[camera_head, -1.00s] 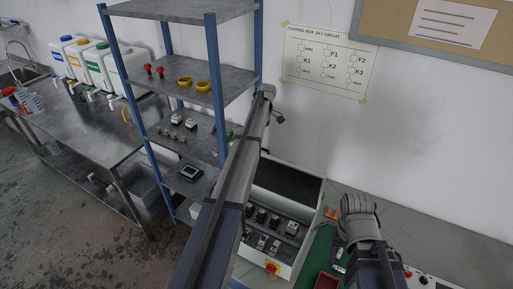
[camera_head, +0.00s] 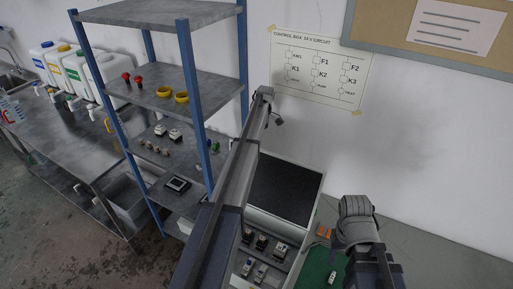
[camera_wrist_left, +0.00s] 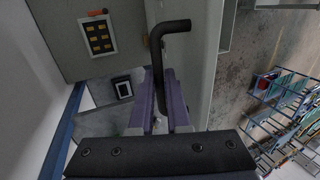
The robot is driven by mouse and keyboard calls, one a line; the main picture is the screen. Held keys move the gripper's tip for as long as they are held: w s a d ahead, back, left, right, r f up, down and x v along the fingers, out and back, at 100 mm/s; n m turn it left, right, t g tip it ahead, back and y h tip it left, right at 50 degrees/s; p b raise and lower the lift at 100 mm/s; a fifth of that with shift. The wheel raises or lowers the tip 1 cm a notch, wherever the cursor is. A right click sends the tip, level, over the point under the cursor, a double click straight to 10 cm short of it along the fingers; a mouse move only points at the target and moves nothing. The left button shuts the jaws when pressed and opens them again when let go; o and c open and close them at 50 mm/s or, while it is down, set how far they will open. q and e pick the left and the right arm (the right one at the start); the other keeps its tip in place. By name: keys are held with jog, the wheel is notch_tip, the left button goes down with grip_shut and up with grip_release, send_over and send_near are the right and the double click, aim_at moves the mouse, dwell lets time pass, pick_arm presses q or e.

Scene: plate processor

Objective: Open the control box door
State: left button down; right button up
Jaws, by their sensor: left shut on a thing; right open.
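In the head view a pale box with a dark panel (camera_head: 286,188) stands beyond the bench, partly behind my left arm. Several small switch-like parts (camera_head: 262,243) sit just below it. In the left wrist view a black bent handle (camera_wrist_left: 171,31) runs between the purple fingers of my left gripper (camera_wrist_left: 160,75), which is shut on it. A grey panel with a framed dark keypad (camera_wrist_left: 98,37) is beside the handle. I cannot tell how far any door stands open. My right gripper (camera_head: 358,212) is open and empty at the lower right, above the bench; its fingertips show poorly.
A blue-posted shelf (camera_head: 198,90) stands left of my left arm. A metal bench (camera_head: 75,150) with several jugs is farther left. A green mat (camera_head: 318,262) and orange parts (camera_head: 324,231) lie by my right gripper. A wiring chart (camera_head: 320,68) hangs on the wall.

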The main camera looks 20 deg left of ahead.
pick_arm(q)
jog(key=shift+a, duration=0.1)
jog(key=c, duration=0.9)
grip_release()
jog(key=shift+s+r, duration=0.1)
jog(key=shift+s, duration=0.05)
pick_arm(e)
jog(key=shift+s+r, duration=0.15)
